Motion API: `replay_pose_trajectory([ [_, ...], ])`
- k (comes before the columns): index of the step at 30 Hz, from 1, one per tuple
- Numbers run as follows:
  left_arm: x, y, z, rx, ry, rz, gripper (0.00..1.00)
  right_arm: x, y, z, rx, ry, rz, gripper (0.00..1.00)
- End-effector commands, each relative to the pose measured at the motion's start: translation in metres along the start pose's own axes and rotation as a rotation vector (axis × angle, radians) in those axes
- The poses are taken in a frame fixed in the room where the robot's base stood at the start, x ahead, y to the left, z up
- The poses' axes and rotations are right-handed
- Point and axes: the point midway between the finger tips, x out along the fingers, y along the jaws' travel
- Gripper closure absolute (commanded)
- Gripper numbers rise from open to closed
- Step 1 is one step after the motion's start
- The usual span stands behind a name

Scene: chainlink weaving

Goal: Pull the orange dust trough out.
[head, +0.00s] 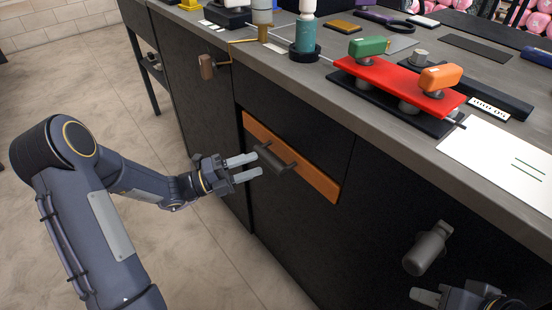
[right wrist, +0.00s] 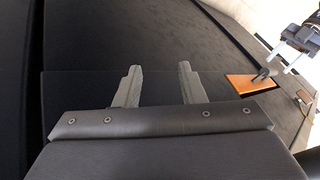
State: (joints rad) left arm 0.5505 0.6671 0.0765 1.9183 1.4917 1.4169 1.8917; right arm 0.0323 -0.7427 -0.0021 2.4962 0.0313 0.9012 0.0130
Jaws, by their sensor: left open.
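The orange dust trough (head: 320,182) is set in the dark front of the bench, its face roughly flush with it. A dark bar handle (head: 275,163) sits on the face. My left gripper (head: 258,164) is open and empty, its two grey fingertips close to the handle's left end; I cannot tell whether they touch it. The trough also shows in the right wrist view (right wrist: 240,84), with my left gripper (right wrist: 282,63) beside its handle. My right gripper (right wrist: 158,80) is open and empty in front of the dark bench front; only part of it shows in the head view.
A grey knob (head: 428,250) sticks out of the bench front right of the trough. A brown wooden handle (head: 207,66) hangs near the upper left. The bench top carries a red bar (head: 400,82) with green and orange grips. The floor left of the bench is clear.

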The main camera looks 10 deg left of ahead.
Motion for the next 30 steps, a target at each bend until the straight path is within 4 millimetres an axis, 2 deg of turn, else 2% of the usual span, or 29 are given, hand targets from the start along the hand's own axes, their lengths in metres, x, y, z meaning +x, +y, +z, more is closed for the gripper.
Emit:
replay_pose_trajectory([
  [3, 0.022, 0.002, -0.001, 0.002, 0.005, -0.002, 0.54, 0.005, 0.003, 0.003, 0.000, 0.000, 0.000, 0.64],
  [9, 0.047, 0.001, -0.001, 0.002, 0.003, -0.001, 0.54, 0.009, 0.004, 0.005, 0.000, 0.000, 0.000, 0.64],
  [13, 0.054, 0.000, -0.001, 0.002, 0.002, 0.000, 0.54, 0.010, 0.005, 0.005, 0.000, 0.000, 0.000, 0.64],
  [20, 0.055, 0.000, -0.001, 0.002, 0.002, 0.000, 0.54, 0.010, 0.004, 0.005, 0.000, 0.000, 0.000, 0.64],
  [23, 0.054, 0.000, -0.001, 0.002, 0.002, 0.000, 0.65, 0.010, 0.004, 0.005, 0.000, 0.000, 0.000, 0.64],
  [30, 0.054, 0.000, -0.001, 0.002, 0.001, 0.000, 0.96, 0.010, 0.004, 0.005, 0.000, 0.000, 0.000, 0.64],
])
